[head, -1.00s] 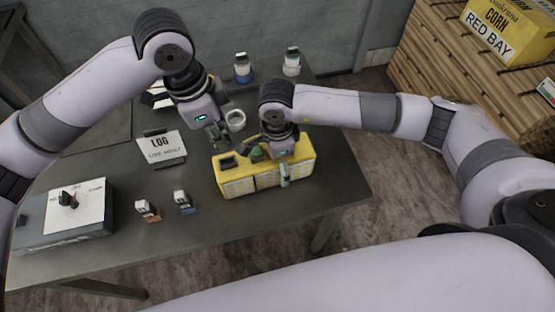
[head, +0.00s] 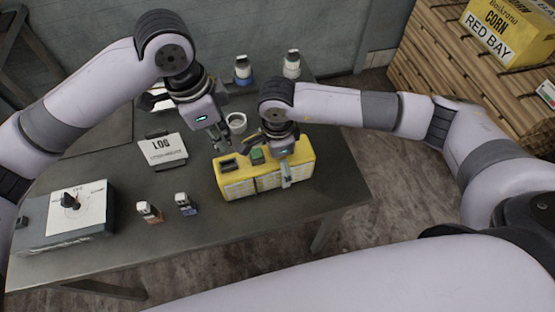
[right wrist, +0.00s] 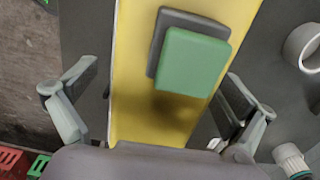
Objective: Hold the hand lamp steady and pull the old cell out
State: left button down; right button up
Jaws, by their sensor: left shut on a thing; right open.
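The yellow box-shaped body (head: 300,165), which I take for the hand lamp, stands on the table in the head view. It also fills the middle of the right wrist view (right wrist: 140,60). A green block (head: 257,156), seemingly the old cell, sits on its top; in the right wrist view the green block (right wrist: 192,62) overlaps a dark grey piece. My left gripper (head: 219,142) is shut at the lamp's far left corner; its fingertips are small and their contact is hard to see. My right gripper (right wrist: 160,88) is open, one finger on each side of the lamp.
A grey box with a knob (head: 64,235) is further left. The table's front right is clear.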

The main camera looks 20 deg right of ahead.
pick_arm(q)
jog(key=shift+r+p, duration=1.25)
jog(key=shift+r, duration=0.05)
pick_arm(e)
jog(key=shift+r, duration=2.85)
notch_tip(320, 180, up, 8)
jog(key=shift+f, duration=0.25)
jog(key=shift+f, duration=0.1)
